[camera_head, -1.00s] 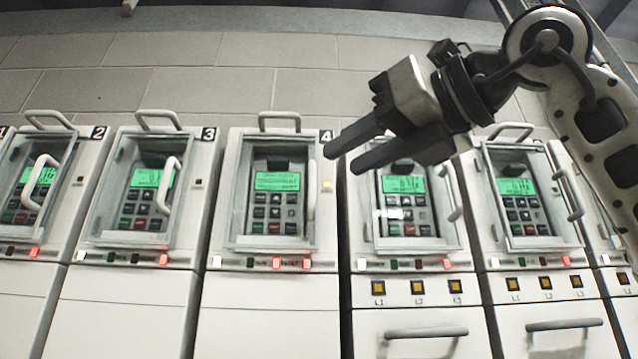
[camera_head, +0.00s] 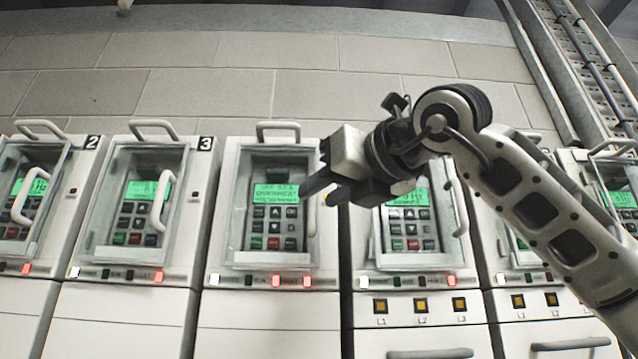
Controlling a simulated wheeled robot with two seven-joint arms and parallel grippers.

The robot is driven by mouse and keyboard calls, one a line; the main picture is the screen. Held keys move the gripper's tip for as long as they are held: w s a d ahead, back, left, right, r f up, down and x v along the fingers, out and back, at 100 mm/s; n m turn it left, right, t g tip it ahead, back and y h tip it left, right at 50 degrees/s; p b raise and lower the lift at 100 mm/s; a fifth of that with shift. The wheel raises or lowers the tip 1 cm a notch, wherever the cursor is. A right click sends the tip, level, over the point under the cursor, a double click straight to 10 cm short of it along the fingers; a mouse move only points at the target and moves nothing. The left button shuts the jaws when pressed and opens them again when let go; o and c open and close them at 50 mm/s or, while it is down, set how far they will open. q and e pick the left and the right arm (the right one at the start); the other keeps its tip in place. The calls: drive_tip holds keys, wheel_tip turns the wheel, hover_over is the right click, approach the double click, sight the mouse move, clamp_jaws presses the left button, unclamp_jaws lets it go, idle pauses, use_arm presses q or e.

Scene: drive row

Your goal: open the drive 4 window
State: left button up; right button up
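The drive 4 window (camera_head: 233,215) is the framed clear cover on the middle cabinet, over a green display (camera_head: 276,193) and a keypad (camera_head: 274,228). It looks shut. Its upright white handle (camera_head: 311,215) is at the window's right edge. My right gripper (camera_head: 312,187) comes in from the right, with a dark finger at the top of this handle in the picture. I cannot tell whether it touches the handle. The second finger is not clear, so the opening is hidden. The cabinet's number label is hidden behind the gripper. My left gripper is not in view.
Similar cabinets stand on both sides, with labels 2 (camera_head: 92,142) and 3 (camera_head: 205,144) at left. The neighbouring window to the right (camera_head: 410,255) is partly behind my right gripper. Fixed top handles (camera_head: 278,126) stick up from the cabinets. A tiled wall is behind.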

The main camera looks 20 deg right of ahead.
drive_tip(key=shift+x, duration=0.95)
drive_tip(key=shift+c, duration=0.3)
clamp_jaws()
drive_tip(key=shift+s+a, duration=0.1)
